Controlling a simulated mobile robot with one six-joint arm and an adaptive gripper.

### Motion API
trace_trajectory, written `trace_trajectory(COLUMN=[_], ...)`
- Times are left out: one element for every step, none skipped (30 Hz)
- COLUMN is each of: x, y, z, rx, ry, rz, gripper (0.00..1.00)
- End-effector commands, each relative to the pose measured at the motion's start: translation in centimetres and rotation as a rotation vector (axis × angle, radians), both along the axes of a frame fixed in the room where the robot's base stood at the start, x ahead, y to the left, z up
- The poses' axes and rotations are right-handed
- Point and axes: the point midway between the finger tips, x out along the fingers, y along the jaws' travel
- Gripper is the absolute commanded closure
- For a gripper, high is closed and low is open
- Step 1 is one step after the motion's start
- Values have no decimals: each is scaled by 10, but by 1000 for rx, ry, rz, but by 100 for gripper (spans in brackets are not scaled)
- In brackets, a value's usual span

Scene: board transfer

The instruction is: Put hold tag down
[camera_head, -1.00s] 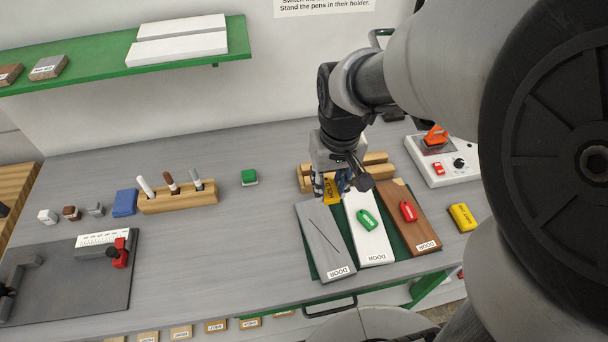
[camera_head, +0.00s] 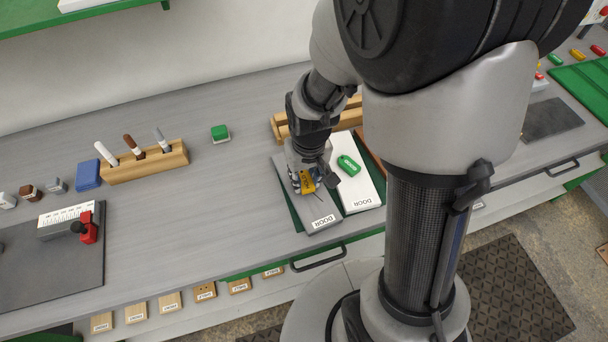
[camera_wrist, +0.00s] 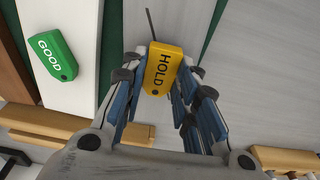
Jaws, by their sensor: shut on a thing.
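The yellow hold tag (camera_wrist: 162,70) is between the fingers of my gripper (camera_wrist: 163,85) in the wrist view, its HOLD lettering facing the camera. In the head view the yellow tag (camera_head: 308,181) shows at my gripper (camera_head: 310,184), over the grey DOOR board (camera_head: 322,208). The gripper is shut on the tag. Behind the tag, the wrist view shows the grey board (camera_wrist: 165,20) with a thin dark line on it. I cannot tell whether the tag touches the board.
The white DOOR board (camera_head: 361,192) beside it bears a green GOOD tag (camera_head: 348,166). A wooden pen holder (camera_head: 145,167) and a green block (camera_head: 220,133) stand to the left. A wooden rack (camera_head: 282,126) lies behind the boards. My arm hides the brown board's area.

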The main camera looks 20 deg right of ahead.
Motion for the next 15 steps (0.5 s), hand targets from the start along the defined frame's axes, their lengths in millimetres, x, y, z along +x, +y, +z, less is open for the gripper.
trace_trajectory(x=[0,0,0,0,0,0,0,0,0,0,0,0,0,0,0], y=[0,0,0,0,0,0,0,0,0,0,0,0,0,0,0], z=[-9,-11,-11,-11,-10,-10,-10,-9,-10,-10,-11,-13,-14,-14,-13], rx=[0,0,0,0,0,0,0,0,0,0,0,0,0,0,0], ry=[1,1,0,-1,-1,-1,-1,-1,-1,-1,-1,-1,-1,-1,-1], rz=[0,0,0,0,0,0,0,0,0,0,0,0,0,0,0], gripper=[87,87,87,87,87,87,87,87,87,87,87,87,87,72,69])
